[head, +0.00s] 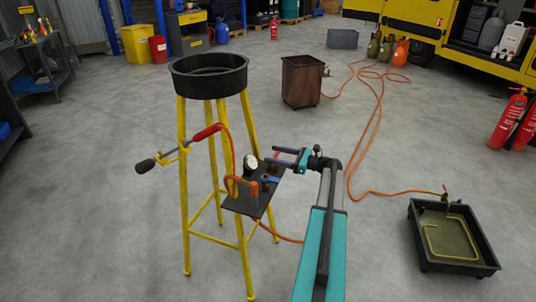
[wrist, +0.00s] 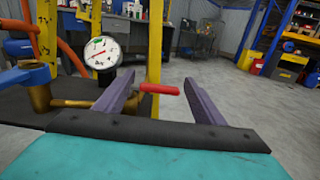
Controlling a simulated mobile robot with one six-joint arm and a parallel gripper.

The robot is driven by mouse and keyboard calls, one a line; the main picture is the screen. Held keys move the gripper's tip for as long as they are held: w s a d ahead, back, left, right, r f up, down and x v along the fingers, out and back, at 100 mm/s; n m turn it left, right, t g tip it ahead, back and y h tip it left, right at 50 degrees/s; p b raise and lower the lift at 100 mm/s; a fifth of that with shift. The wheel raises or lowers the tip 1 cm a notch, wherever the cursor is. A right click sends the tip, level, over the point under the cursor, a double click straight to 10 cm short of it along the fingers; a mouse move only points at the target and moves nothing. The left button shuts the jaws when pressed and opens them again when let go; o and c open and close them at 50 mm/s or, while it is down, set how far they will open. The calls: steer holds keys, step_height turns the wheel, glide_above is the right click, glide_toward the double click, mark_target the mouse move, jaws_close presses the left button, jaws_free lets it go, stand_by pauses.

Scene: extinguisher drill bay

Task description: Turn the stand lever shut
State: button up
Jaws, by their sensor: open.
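The yellow stand (head: 183,190) carries a round black pan (head: 210,75) and a dark side plate (head: 247,205). On the plate are a white-faced gauge (wrist: 101,53), brass pipework (wrist: 42,98), a blue handle (wrist: 25,76) and a red-gripped lever (wrist: 160,88). The red lever lies roughly sideways in the wrist view. I cannot tell for certain which handle is the stand lever. My gripper (head: 273,156) is beside the plate; its purple fingers (wrist: 160,78) are open, with the red grip showing between them, not clamped. The lever's inner end is partly hidden behind the left finger.
A red-handled lance (head: 180,147) rests on the stand's left side. An orange hose (head: 372,140) runs over the floor to a black tray (head: 453,235). A rusty bin (head: 302,80) stands behind. Red extinguishers (head: 508,117) are at right. Floor left of the stand is clear.

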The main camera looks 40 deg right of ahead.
steer(key=shift+x, duration=1.7)
steer(key=c, duration=1.5)
steer(key=shift+s+d, duration=0.1)
